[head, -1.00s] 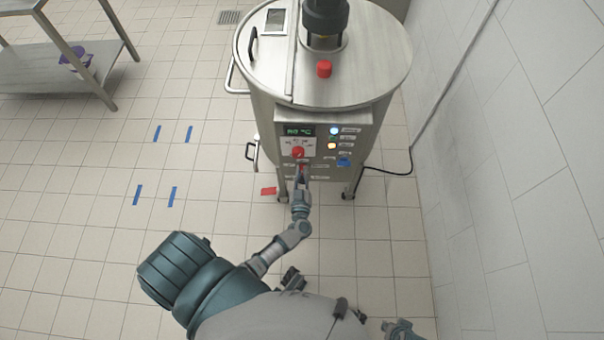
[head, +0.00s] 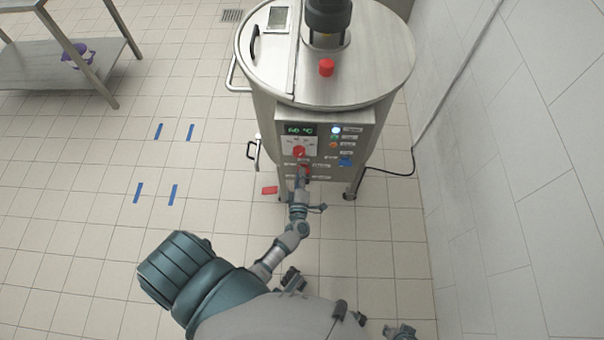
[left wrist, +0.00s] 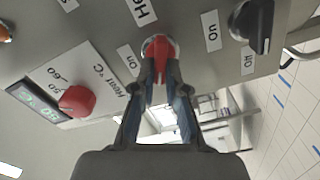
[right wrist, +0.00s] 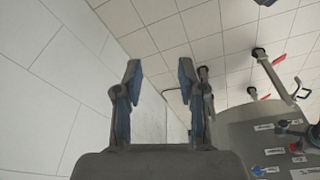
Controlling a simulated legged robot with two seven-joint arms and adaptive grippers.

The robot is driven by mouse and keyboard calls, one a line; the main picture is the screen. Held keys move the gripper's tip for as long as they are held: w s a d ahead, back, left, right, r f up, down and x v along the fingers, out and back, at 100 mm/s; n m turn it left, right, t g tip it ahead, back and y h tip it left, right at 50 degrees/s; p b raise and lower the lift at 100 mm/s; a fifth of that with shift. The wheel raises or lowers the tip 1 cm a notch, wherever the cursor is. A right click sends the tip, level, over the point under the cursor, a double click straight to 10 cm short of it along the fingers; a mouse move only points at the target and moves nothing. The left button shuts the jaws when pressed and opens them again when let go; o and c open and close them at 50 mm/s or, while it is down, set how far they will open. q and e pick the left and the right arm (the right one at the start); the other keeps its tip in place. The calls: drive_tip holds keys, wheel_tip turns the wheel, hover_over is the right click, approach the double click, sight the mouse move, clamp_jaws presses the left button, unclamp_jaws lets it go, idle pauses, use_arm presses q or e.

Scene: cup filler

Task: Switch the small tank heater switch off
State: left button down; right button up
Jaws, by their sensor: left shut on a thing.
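The steel tank's control panel (head: 325,150) faces me in the head view. A red rotary switch (left wrist: 158,46) sits on the panel in the left wrist view, beside labels reading "on" and a partly cut-off "He". My left gripper (left wrist: 160,72) is shut on this red switch, its fingertips on the switch's handle. In the head view my left gripper (head: 303,174) reaches the lower panel and hides most of the switch. My right gripper (right wrist: 159,72) is open and empty, away from the panel; it shows at the head view's bottom edge (head: 402,332).
A red temperature dial (left wrist: 77,101) and a green display (left wrist: 35,103) are beside the switch. A black rotary switch (left wrist: 257,22) is on its other side. Panel lamps (head: 335,137) are at the upper right. A wall (head: 530,170) stands at the right; a shelf (head: 60,75) is far left.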

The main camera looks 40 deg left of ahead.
use_arm(q)
drive_tip(key=shift+s+a+f+n+b, duration=0.15)
drive_tip(key=shift+n+b, duration=0.1)
drive_tip(key=shift+n, duration=0.6)
drive_tip(key=shift+d+f+n+b, duration=0.1)
drive_tip(key=shift+f+n+b, duration=0.15)
drive_tip(key=shift+n, duration=0.55)
drive_tip(key=shift+s+a+f+n+b, duration=0.1)
drive_tip(key=shift+n+b, duration=0.15)
drive_tip(key=shift+n, duration=0.6)
use_arm(e)
drive_tip(key=shift+w+a+r+t+y, duration=0.2)
drive_tip(key=shift+w+t, duration=0.25)
drive_tip(key=shift+w, duration=0.35)
drive_tip(key=shift+w+a+r+t+y, duration=0.15)
drive_tip(key=shift+w+a+t, duration=0.25)
drive_tip(key=shift+w, duration=0.45)
drive_tip(key=shift+w+a+r+t+y, duration=0.1)
drive_tip(key=shift+w+a+r+t, duration=0.05)
drive_tip(key=shift+w+t, duration=0.55)
drive_tip(key=shift+w, duration=0.15)
use_arm(q)
drive_tip(key=c, duration=1.2)
unclamp_jaws()
drive_tip(key=shift+c, duration=0.2)
drive_tip(key=shift+o, duration=0.2)
drive_tip(key=shift+w+r, duration=0.1)
use_arm(e)
drive_tip(key=shift+a, duration=0.1)
